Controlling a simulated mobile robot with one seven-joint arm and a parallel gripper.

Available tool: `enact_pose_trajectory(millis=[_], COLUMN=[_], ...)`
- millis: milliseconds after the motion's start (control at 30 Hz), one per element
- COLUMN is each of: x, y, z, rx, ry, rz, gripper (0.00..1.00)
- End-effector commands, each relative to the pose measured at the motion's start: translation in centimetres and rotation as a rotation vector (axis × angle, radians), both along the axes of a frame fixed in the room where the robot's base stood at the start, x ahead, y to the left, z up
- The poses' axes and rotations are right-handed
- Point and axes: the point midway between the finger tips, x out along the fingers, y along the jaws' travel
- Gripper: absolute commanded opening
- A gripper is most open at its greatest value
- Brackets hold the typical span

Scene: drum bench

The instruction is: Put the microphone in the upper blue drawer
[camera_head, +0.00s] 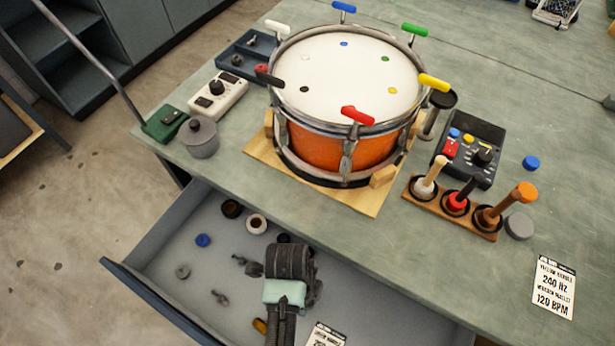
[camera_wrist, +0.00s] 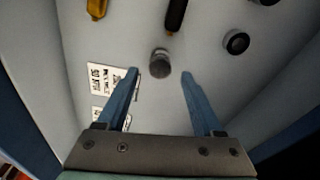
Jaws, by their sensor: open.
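One drawer (camera_head: 155,255) with a dark blue front is pulled out below the bench top; its inside is pale grey. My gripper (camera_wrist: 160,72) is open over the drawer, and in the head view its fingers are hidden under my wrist. In the wrist view a small dark grey rounded piece (camera_wrist: 160,63) lies between and just beyond the fingertips, apparently unheld. I cannot tell whether it is part of the microphone. A dark piece with a rounded top (camera_head: 441,100) stands right of the drum; I cannot tell whether that is the microphone.
The drawer holds a blue cap (camera_head: 203,240), dark rings (camera_head: 231,208) and a printed card (camera_wrist: 103,78). On the bench (camera_head: 430,270) stand an orange drum (camera_head: 350,150), a rack of handled tools (camera_head: 450,210) and a black control box (camera_head: 470,148). The bench's front right is mostly clear.

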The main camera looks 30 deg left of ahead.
Motion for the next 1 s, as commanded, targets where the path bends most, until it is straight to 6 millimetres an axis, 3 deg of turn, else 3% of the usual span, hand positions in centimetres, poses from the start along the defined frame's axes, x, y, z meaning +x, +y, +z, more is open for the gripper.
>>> enact_pose_trajectory(millis=[33, 200, 400, 1000], x=[0.1, 0.0, 0.0, -0.1], y=[0.2, 0.6, 0.9, 1.0], z=[1.6, 5.0, 7.5, 8.0], rx=[0.002, 0.002, 0.0, 0.0], ry=[-0.004, -0.004, -0.003, 0.0], rz=[-0.001, -0.001, 0.0, 0.0], gripper=[0.68, 0.68, 0.68, 0.68])
